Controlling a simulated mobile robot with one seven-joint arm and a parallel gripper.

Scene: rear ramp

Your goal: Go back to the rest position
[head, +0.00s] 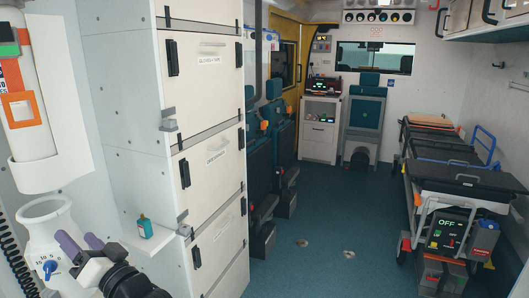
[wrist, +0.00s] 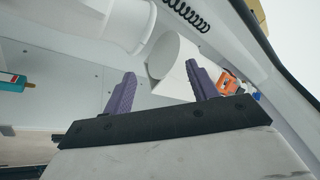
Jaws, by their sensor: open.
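My gripper (head: 78,243) shows at the lower left of the head view, in front of the white jar-like container. In the wrist view its two purple fingers (wrist: 157,88) stand wide apart with nothing between them. Behind the fingers in the wrist view is a white cylinder (wrist: 172,58). A small teal bottle with an orange cap (head: 145,227) stands on the white ledge to the right of my gripper, apart from it. The bottle also shows at the left edge of the wrist view (wrist: 12,82).
A white canister (head: 29,115) hangs on the left wall above the white container (head: 50,228). Tall white cabinets (head: 207,100) stand right of the ledge. A stretcher (head: 460,185) with equipment is at the right. The blue floor (head: 325,215) between is clear.

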